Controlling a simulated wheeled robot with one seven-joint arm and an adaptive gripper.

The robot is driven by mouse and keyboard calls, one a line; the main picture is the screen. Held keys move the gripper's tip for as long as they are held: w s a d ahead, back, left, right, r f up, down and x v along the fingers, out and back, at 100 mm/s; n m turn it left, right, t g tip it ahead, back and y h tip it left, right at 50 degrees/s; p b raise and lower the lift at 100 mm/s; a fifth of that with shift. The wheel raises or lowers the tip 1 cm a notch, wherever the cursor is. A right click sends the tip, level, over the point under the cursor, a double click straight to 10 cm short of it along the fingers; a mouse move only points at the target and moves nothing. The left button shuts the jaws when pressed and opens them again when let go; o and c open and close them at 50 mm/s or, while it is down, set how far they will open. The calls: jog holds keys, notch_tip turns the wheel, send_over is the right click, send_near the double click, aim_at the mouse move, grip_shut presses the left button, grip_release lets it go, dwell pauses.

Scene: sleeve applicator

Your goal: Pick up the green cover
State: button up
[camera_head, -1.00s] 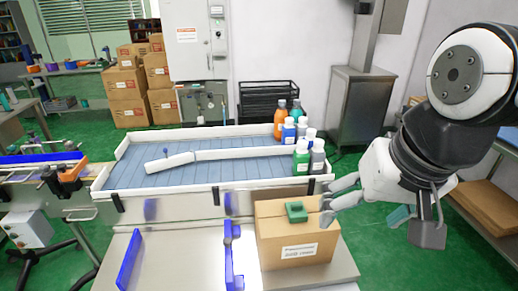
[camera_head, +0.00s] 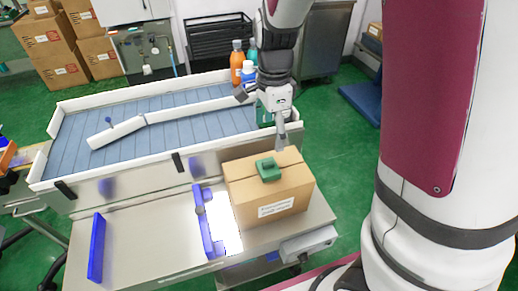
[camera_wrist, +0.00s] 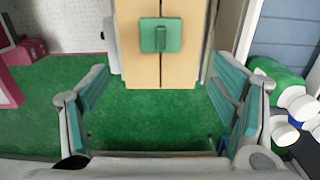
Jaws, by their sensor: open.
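The green cover (camera_head: 268,169) is a small block with a raised middle. It lies on top of a closed cardboard box (camera_head: 270,207) at the right of the work table. My gripper (camera_head: 262,115) is behind the box in the head view, near the right end of the conveyor, apart from the cover. In the wrist view my gripper (camera_wrist: 163,105) is open and empty, with green floor between its fingers. The cover (camera_wrist: 160,35) shows there beyond the fingers, near the top middle, on the box top (camera_wrist: 142,72).
Bottles, including an orange one (camera_head: 237,62), stand at the conveyor's right end; several (camera_wrist: 285,88) are close to my right finger in the wrist view. A blue conveyor (camera_head: 165,120) with white rails lies behind the table. Blue guides (camera_head: 97,248) stand left of the box.

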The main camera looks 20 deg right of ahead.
aim_at(268, 163)
notch_tip(268, 163, down, 13)
jog(key=shift+a+b, duration=0.15)
jog(key=shift+b, duration=0.5)
jog(key=c, duration=1.2)
